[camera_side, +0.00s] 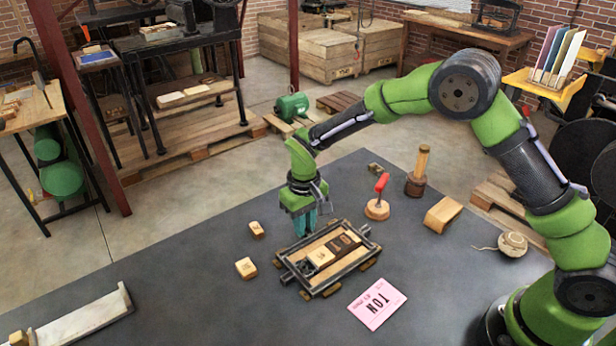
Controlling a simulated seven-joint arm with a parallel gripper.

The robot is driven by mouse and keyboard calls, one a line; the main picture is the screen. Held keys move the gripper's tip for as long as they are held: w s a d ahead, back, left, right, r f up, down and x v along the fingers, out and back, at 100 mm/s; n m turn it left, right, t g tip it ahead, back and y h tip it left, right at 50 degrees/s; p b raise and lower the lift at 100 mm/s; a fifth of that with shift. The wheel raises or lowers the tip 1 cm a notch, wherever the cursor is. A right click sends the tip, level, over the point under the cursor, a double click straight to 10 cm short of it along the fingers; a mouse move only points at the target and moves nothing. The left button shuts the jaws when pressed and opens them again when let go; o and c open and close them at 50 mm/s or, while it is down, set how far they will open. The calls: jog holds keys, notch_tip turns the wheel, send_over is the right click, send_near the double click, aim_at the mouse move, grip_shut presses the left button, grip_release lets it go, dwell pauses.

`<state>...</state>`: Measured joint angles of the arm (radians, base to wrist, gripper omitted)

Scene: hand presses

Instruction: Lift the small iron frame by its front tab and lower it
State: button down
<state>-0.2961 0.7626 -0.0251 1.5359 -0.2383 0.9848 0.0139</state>
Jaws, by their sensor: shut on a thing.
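The small iron frame (352,264) is a dark rectangular frame around a wooden bed that holds type blocks (342,242) and a pale wooden block (321,257). It is on the dark table, with small wooden pieces at its corners. My gripper (304,225) points down at the frame's upper left side, its teal fingers shut at that edge. The tab between the fingers is hidden by them. I cannot tell whether the frame is raised off its bed.
Two small wooden blocks (246,268) (257,230) lie left of the frame. A pink printed card (377,303) lies in front. A red-handled tool (379,200), a wooden-handled tool (418,172), a wooden block (443,214) and a twine ball (512,244) stand right.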

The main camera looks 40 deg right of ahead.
jog(key=c, duration=1)
grip_release()
jog(key=shift+r, duration=3.5)
jog(key=shift+s+f, duration=0.1)
jog(key=shift+f, duration=0.15)
jog(key=shift+s+d+f, duration=0.1)
jog(key=shift+s+f, duration=0.05)
jog(key=shift+s, duration=0.6)
jog(key=s+d+r+m+t+y, duration=0.1)
jog(key=s+d+r+m+t, duration=0.1)
jog(key=s+d+r, duration=0.3)
jog(key=s+d+r+m+t+y, duration=0.1)
jog(key=s+d+r+t, duration=0.3)
jog(key=s+r, duration=0.8)
jog(key=s+t, duration=0.1)
jog(key=s, duration=0.3)
jog(key=shift+s+d+r+m, duration=0.15)
jog(key=shift+d+r+m, duration=0.15)
jog(key=shift+d+m, duration=0.1)
